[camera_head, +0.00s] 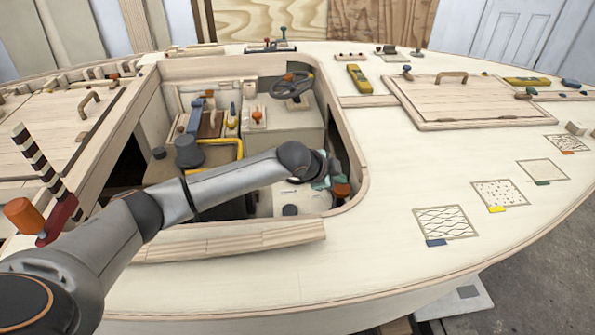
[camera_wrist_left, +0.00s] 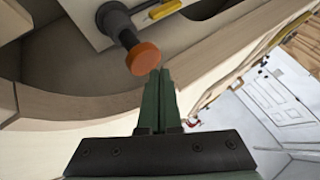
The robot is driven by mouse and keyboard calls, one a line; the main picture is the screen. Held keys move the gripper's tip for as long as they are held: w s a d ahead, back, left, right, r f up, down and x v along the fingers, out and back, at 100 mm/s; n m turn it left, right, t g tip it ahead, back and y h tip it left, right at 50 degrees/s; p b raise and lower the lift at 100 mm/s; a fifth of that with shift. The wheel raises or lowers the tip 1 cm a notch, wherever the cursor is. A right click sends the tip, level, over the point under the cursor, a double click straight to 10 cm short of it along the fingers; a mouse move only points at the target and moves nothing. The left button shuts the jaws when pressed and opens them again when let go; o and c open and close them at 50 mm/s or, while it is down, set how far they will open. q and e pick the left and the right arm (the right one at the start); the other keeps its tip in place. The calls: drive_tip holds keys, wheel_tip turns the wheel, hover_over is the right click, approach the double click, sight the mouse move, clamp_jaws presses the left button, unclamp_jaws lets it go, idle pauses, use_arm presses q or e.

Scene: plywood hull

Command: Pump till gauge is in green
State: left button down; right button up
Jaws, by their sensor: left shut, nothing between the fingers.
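An orange knob (camera_head: 342,189) sits by the right wall of the cockpit opening. In the left wrist view the orange knob (camera_wrist_left: 143,58) is round and caps a dark grey shaft. My left gripper (camera_head: 325,183) is beside it, reaching down into the cockpit opening. In the left wrist view the green fingers of my left gripper (camera_wrist_left: 160,76) are shut and empty, their tips close to the knob's edge; I cannot tell whether they touch. I cannot make out a gauge or its green zone. My right gripper is not in view.
The cockpit's wooden rim surrounds the opening. Inside are a steering wheel (camera_head: 292,84), a yellow rail (camera_head: 240,150) and a dark grey seat-like part (camera_head: 188,152). A hatch (camera_head: 470,100) and patterned squares lie on the right deck. An orange cylinder (camera_head: 22,214) stands at left.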

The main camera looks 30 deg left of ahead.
sight(339, 189)
use_arm(q)
drive_tip(key=shift+f+b, duration=0.5)
drive_tip(key=shift+f, duration=1.3)
idle(1.1)
drive_tip(key=shift+r+p, duration=2)
drive_tip(key=shift+p, duration=0.35)
